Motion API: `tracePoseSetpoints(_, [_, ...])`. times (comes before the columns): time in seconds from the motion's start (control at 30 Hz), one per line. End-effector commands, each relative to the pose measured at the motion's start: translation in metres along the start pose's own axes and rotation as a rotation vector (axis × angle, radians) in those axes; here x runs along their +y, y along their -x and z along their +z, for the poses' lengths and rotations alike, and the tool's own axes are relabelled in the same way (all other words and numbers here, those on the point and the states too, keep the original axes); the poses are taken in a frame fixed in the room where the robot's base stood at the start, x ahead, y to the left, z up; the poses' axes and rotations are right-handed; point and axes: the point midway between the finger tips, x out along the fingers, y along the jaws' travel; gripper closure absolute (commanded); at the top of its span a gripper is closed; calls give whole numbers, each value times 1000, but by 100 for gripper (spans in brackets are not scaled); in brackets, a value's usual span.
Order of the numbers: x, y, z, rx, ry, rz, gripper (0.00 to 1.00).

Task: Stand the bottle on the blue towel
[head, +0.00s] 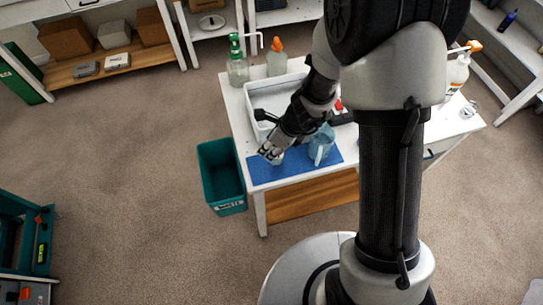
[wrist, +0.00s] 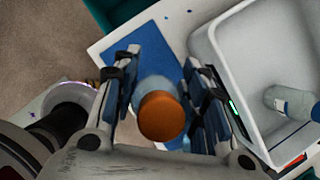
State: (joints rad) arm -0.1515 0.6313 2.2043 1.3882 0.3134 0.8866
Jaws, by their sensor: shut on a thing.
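The bottle (wrist: 160,114) with an orange cap is between my gripper's two fingers in the wrist view, cap toward the camera. Its clear lower part shows just above the cap. My gripper (head: 272,154) is shut on it, over the left part of the blue towel (head: 259,178). The towel lies flat at the table's front left edge and also shows in the wrist view (wrist: 128,48). In the head view the gripper mostly hides the bottle. I cannot tell whether its base touches the towel.
A blue pitcher (head: 321,146) stands on the towel, right of my gripper. A white tray (head: 258,98) is behind, with a bottle (wrist: 291,102) lying in it. A green pump bottle (head: 237,68) and an orange-topped bottle (head: 277,64) stand at the back. A teal bin (head: 221,178) is left.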

Motion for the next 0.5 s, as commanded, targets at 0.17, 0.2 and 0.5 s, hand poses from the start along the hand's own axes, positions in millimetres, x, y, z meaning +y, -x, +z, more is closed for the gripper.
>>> tracePoseSetpoints(0.17, [0, -25, -10, 0, -1, 0, 96])
tracePoseSetpoints(0.2, [0, -31, -13, 0, -1, 0, 96])
tracePoseSetpoints(0.5, [0, -38, -16, -1, 0, -1, 96])
